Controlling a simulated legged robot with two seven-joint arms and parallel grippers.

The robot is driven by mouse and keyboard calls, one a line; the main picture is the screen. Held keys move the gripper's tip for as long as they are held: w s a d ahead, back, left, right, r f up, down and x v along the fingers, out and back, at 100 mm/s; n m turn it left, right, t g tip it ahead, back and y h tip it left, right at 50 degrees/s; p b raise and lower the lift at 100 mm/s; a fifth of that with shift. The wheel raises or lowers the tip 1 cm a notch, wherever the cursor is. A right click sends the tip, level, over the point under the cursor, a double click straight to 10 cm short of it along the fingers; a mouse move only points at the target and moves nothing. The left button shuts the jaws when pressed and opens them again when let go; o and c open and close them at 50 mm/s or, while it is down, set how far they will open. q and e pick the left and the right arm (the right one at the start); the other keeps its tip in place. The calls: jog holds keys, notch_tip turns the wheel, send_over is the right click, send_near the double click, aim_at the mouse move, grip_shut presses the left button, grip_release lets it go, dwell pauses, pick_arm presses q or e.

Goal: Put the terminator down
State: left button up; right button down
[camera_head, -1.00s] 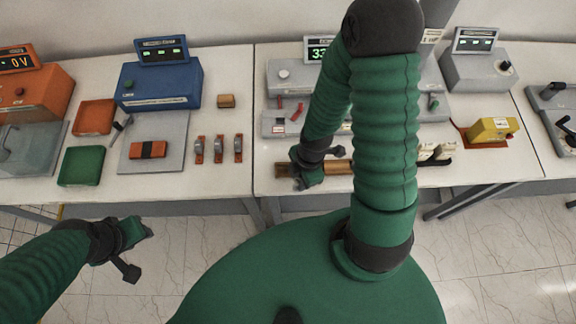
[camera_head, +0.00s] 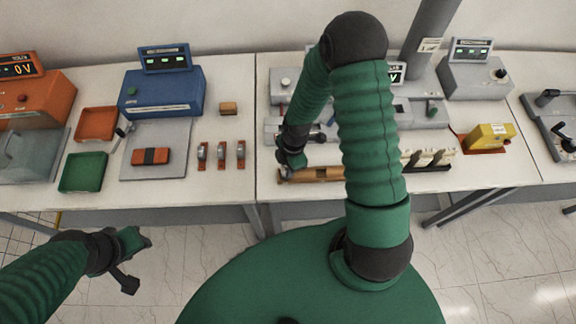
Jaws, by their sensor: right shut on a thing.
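My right gripper (camera_head: 291,161) is shut at the left end of a brown wooden rack (camera_head: 324,174) on the middle table. What it holds is too small and too covered by the fingers to make out; I cannot pick out the terminator for sure. I cannot tell whether the held thing touches the rack. My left gripper (camera_head: 139,240) hangs empty in front of the left table, over the floor; its jaws are too small to read.
Several white-topped pieces (camera_head: 430,158) stand at the rack's right part, partly behind my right arm. A grey device (camera_head: 284,88) is behind the rack. Orange-and-grey clamps (camera_head: 221,154) and an orange block (camera_head: 151,156) lie on the left table. A yellow box (camera_head: 488,137) is at right.

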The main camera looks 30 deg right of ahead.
jog(key=c, duration=1.2)
grip_release()
jog(key=shift+a, duration=0.45)
jog(key=shift+c, duration=0.2)
jog(key=shift+d, duration=0.5)
jog(key=shift+d+r, duration=0.2)
notch_tip(320, 180, up, 12)
jog(key=s+a+r+m+t+h, duration=0.1)
jog(key=s+a+r+m+t, duration=0.35)
jog(key=m, duration=1.15)
pick_arm(q)
jog(key=s+b+x, duration=0.2)
jog(key=b+x, duration=0.8)
jog(key=shift+a+f, duration=0.15)
jog(key=shift+f, duration=0.15)
pick_arm(e)
notch_tip(320, 180, down, 8)
jog(key=a+g, duration=0.1)
jog(key=g, duration=0.1)
jog(key=shift+w+a+f, duration=0.15)
jog(key=shift+a+f, duration=0.05)
jog(key=shift+f, duration=0.05)
